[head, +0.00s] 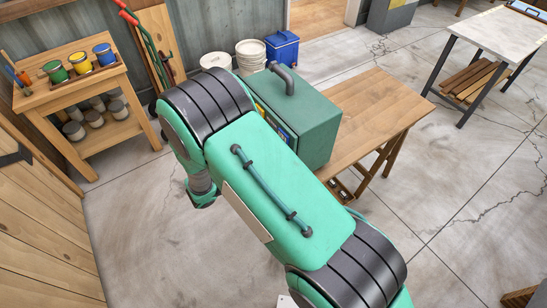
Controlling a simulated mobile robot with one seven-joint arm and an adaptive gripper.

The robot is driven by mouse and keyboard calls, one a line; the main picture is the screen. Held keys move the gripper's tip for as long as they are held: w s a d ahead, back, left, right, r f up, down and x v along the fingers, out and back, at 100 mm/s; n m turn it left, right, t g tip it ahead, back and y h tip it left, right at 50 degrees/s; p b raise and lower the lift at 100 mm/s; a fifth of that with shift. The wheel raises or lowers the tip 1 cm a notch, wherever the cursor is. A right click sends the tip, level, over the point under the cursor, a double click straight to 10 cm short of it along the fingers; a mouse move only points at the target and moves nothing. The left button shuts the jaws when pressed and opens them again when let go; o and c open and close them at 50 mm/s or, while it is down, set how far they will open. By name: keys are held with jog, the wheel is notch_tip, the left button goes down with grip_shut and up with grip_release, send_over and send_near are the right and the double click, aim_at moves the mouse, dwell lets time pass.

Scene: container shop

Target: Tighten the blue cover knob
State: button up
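A dark green cabinet (312,122) with a grey bent pipe (284,80) on top stands on a wooden table (378,108). Its left-hand face shows only as a narrow strip with small yellow and blue patches (284,134). My arm covers the rest of that face. I cannot make out the blue cover knob; those patches are too small to identify. My arm crosses the middle of the head view and bends down to the left of the cabinet. My gripper does not show; only a wrist part is visible, over the floor.
A wooden shelf stand (88,82) with yellow, green and blue paint cans is at the left. White buckets (250,54) and a blue cooler (283,47) stand behind the cabinet. A pale worktable (497,36) is far right. The floor at front left (150,230) is clear.

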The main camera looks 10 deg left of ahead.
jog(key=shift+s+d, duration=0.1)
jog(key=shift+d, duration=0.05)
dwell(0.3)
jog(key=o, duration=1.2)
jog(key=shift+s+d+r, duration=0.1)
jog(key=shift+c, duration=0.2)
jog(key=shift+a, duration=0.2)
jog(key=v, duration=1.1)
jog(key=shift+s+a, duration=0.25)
